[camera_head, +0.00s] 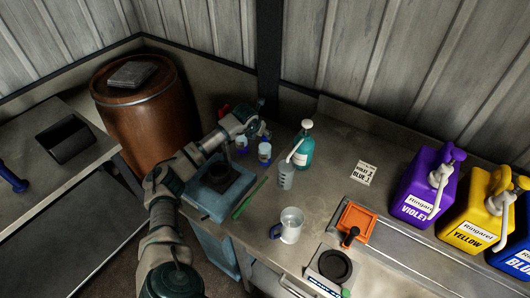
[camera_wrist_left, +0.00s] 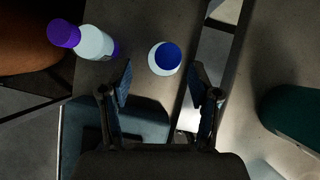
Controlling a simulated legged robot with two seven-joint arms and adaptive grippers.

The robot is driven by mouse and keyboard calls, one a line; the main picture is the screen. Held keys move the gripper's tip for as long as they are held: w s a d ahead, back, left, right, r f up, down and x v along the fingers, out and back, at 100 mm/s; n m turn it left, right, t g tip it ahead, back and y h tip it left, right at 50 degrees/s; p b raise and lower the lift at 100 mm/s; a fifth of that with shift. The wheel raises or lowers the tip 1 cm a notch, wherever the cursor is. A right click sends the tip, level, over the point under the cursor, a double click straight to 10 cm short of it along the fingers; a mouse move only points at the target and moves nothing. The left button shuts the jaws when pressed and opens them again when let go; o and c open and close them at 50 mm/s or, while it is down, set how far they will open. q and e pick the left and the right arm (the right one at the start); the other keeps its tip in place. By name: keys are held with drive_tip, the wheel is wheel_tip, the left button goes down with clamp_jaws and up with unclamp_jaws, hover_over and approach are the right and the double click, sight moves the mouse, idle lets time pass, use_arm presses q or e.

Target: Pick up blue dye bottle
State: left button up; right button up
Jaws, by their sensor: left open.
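In the left wrist view, the blue dye bottle (camera_wrist_left: 165,58) has a round blue cap and a white body. My right gripper is not in view.
A violet-capped bottle (camera_wrist_left: 92,42) is left of the blue one. A blue-grey machine (camera_head: 218,190) sits below my left arm. A teal pump bottle (camera_head: 304,148), a squeeze bottle (camera_head: 286,175) and a mug (camera_head: 289,225) stand to the right. Large dye jugs (camera_head: 425,185) line the right side.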

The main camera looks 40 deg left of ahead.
sight(265, 149)
use_arm(q)
drive_tip(key=x, duration=0.4)
drive_tip(key=shift+w+d+f, duration=0.1)
drive_tip(key=shift+d, duration=0.15)
drive_tip(key=shift+w+d+f, duration=0.15)
drive_tip(key=shift+w+f, duration=0.2)
drive_tip(key=shift+d+r, duration=0.1)
drive_tip(key=shift+r, duration=0.05)
drive_tip(key=shift+s+a, duration=0.1)
drive_tip(key=shift+a, duration=0.15)
clamp_jaws()
